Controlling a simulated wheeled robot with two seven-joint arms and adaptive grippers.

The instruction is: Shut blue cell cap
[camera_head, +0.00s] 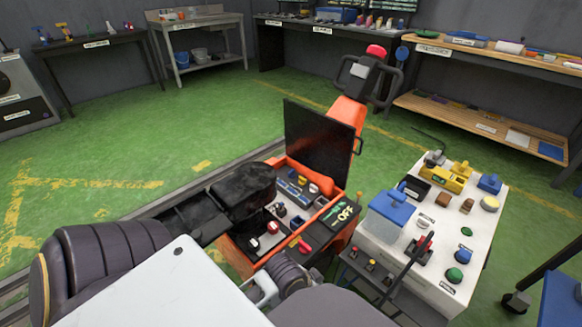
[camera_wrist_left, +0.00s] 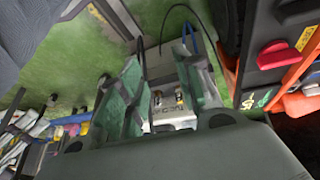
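I cannot tell for certain which part is the blue cell cap. An orange cart (camera_head: 340,135) has a black lid (camera_head: 318,145) standing open over a compartment with several small parts, including a bluish strip (camera_head: 291,191). A clear box with a blue lid (camera_head: 393,207) stands on the white-topped cabinet to its right. My left gripper (camera_head: 250,188) is over the left side of the open compartment; its fingers are hard to make out there. My right gripper does not show.
The white-topped cabinet (camera_head: 478,225) carries buttons, a red-handled lever (camera_head: 423,246) and a yellow block (camera_head: 447,178). The raised black lid and the cart's handle (camera_head: 372,78) stand up as obstacles. Benches line the walls. Green floor (camera_head: 210,110) is clear behind the cart.

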